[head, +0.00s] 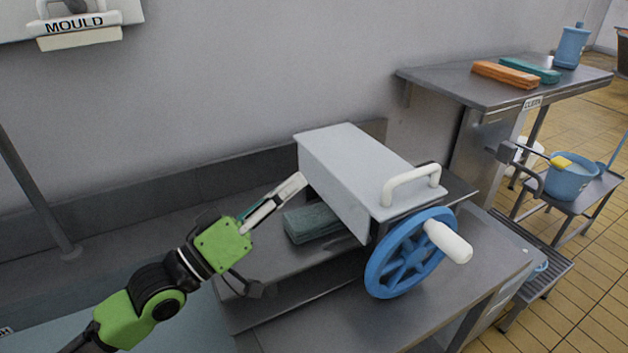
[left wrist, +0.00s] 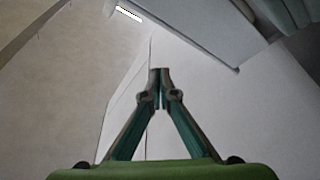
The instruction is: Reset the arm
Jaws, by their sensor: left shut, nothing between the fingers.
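My left arm comes in from the lower left with its green-bodied left gripper (head: 294,185) beside the left side of a grey box-shaped machine cover (head: 345,165). The fingers point up and to the right, close to the cover; I cannot tell if they touch it. In the left wrist view the two teal-lined fingers (left wrist: 160,78) meet at their tips, shut and empty. My right gripper does not show.
A blue handwheel (head: 408,255) with a white knob fronts the machine. A teal block (head: 310,222) lies under the cover's left side. A side table (head: 480,88) holds orange and teal blocks and a blue container. A blue bucket (head: 570,182) stands at the right.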

